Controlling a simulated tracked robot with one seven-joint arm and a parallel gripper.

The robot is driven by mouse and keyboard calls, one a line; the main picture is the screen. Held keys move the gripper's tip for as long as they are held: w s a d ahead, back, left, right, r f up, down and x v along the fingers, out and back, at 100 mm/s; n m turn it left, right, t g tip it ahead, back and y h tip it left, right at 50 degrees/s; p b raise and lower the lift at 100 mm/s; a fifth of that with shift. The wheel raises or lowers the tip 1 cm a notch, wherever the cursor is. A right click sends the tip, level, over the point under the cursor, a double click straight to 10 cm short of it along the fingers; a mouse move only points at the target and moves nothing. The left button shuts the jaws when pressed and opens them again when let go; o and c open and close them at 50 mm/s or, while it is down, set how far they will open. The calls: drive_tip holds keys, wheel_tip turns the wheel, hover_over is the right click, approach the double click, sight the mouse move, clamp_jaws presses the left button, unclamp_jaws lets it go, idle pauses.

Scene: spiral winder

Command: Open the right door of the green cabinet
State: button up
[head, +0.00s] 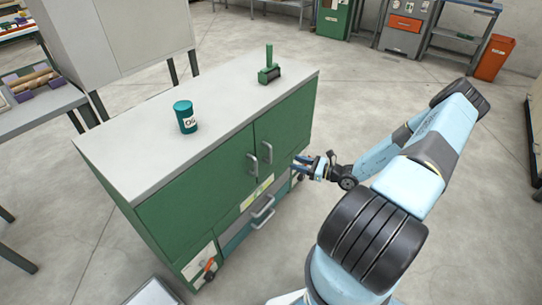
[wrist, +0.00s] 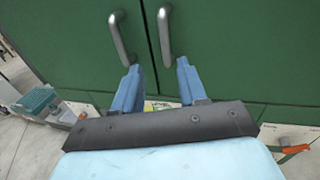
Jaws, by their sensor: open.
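The green cabinet (head: 190,190) has a pale top and two shut doors. Its right door (head: 290,118) carries a vertical silver bar handle (head: 267,152); the left door (head: 195,187) has a matching handle (head: 252,164). In the wrist view, the right door's handle (wrist: 165,32) appears beyond and between my fingertips, just right of the door seam. The left handle (wrist: 121,38) shows above my left fingertip. My gripper (head: 302,166) is open and empty, in front of the right door and apart from the handle in the head view.
A teal canister (head: 185,117) and a green tool (head: 269,70) stand on the cabinet top. Drawer handles (head: 263,212) jut out below the doors. Open floor (head: 420,85) lies right of the cabinet; a grey table (head: 35,110) stands left.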

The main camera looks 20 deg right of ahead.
sight(270, 155)
drive_tip(key=shift+m+t, duration=0.4)
drive_tip(key=shift+m, duration=0.2)
drive_tip(key=x, duration=0.4)
drive_tip(key=f+x, duration=0.1)
drive_tip(key=x, duration=0.8)
drive_tip(key=shift+w+a+f, duration=0.1)
drive_tip(key=shift+w+f, duration=0.2)
drive_tip(key=shift+w, duration=0.1)
clamp_jaws()
